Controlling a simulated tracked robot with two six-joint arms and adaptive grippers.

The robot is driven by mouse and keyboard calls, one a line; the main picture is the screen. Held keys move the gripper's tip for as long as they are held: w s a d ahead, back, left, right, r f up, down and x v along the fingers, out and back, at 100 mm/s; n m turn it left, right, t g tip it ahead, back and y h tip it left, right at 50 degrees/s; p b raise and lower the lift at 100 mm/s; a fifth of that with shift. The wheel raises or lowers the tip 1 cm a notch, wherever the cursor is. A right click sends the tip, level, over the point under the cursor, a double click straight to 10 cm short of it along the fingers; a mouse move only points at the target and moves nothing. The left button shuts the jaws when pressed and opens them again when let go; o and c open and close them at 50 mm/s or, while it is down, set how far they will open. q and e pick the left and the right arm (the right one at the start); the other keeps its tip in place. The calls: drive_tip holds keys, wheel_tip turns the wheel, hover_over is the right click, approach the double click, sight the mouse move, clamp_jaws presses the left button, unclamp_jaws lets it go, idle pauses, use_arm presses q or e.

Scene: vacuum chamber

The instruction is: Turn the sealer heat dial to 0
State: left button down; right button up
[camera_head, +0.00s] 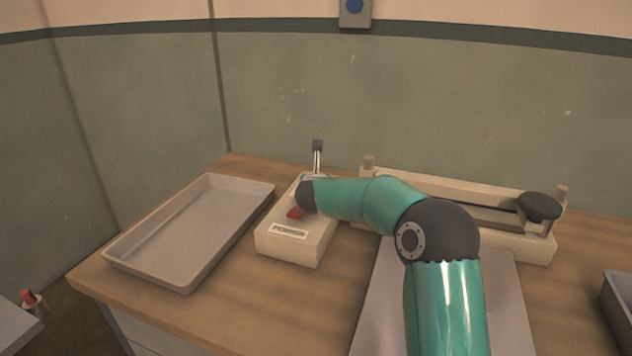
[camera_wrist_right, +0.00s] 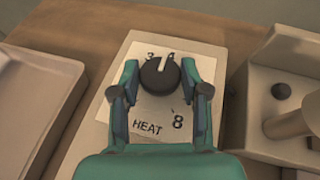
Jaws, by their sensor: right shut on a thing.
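The heat dial (camera_wrist_right: 158,82) is a round black knob with a white pointer line, on a pale plate marked HEAT. In the right wrist view the pointer aims up and slightly right, between a "3" at upper left and a partly hidden figure; an "8" shows at lower right. My right gripper (camera_wrist_right: 160,72) is shut on the dial, one finger on each side. In the head view my right arm hides the dial on the cream control box (camera_head: 290,249), which has a POWER label and a red switch (camera_head: 295,212). My left gripper is out of view.
The cream bar sealer (camera_head: 450,186) with a black round handle (camera_head: 539,206) lies right of the control box. A grey tray (camera_head: 150,270) stands to the left. A flat grey plate (camera_head: 376,310) lies under my right arm. Another tray edge (camera_head: 618,300) shows at far right.

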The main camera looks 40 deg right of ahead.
drive_tip(key=shift+s+d+n+t+y+b, duration=0.15)
drive_tip(key=shift+d+n+t+y+b, duration=0.1)
drive_tip(key=shift+n+t+y+b, duration=0.45)
drive_tip(key=shift+d+n+t+y+b, duration=0.1)
drive_tip(key=shift+n+t+y+b, duration=0.25)
drive_tip(key=shift+n+t+y, duration=0.35)
drive_tip(key=shift+d+r+n+y, duration=0.1)
drive_tip(key=shift+n+y, duration=0.7)
drive_tip(key=shift+n, duration=0.1)
drive_tip(key=shift+n+t+y+p, duration=0.6)
drive_tip(key=shift+n+y+p, duration=0.2)
drive_tip(key=shift+n+y, duration=0.8)
drive_tip(key=o, duration=1.1)
